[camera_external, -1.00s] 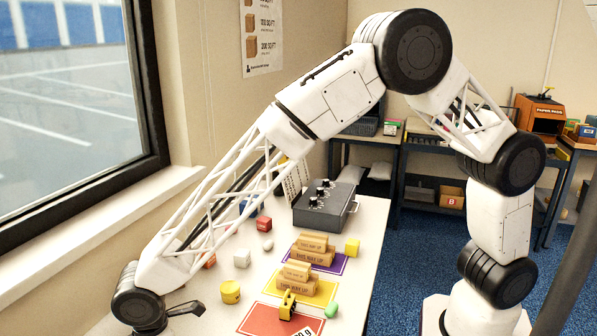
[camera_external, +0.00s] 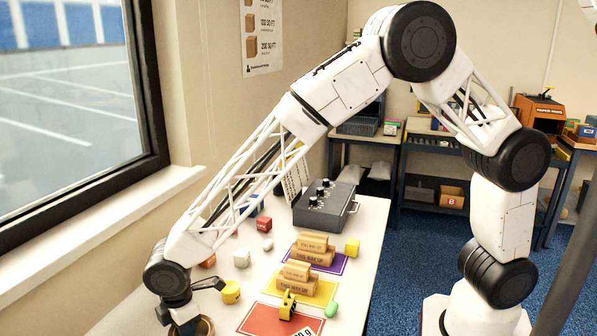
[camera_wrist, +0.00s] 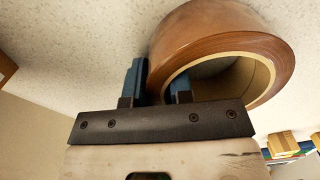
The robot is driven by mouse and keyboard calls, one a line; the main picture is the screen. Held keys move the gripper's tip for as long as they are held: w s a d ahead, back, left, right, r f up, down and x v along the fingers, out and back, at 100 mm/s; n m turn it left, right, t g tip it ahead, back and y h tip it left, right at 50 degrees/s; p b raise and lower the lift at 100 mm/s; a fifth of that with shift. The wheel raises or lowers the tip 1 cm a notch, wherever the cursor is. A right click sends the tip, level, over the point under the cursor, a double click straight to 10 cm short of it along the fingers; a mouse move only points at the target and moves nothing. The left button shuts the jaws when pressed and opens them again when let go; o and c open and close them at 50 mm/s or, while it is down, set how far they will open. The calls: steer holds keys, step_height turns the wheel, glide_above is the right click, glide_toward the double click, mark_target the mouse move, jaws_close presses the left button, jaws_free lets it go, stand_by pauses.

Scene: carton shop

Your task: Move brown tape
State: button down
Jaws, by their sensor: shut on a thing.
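The brown tape (camera_wrist: 272,48) is a large ring roll with a tan core. My gripper (camera_wrist: 158,78) is shut on the wall of the roll in the wrist view, with one blue finger outside the ring and the other inside its opening. In the external view the roll (camera_external: 203,325) shows at the bottom edge, under my gripper (camera_external: 185,318), partly hidden by my wrist and cut off by the frame. I cannot tell whether the roll touches the table.
On the white table (camera_external: 215,290) lie a red mat (camera_external: 262,318), a yellow mat (camera_external: 327,291) and a purple mat (camera_external: 340,262). Stacked brown blocks (camera_external: 313,256) stand on the mats. A grey control box (camera_external: 325,205) stands farther back.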

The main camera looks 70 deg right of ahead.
steer(key=shift+d, duration=0.75)
steer(key=c, duration=0.9)
jaws_free()
steer(key=shift+r, duration=0.15)
steer(key=shift+r, duration=3.8)
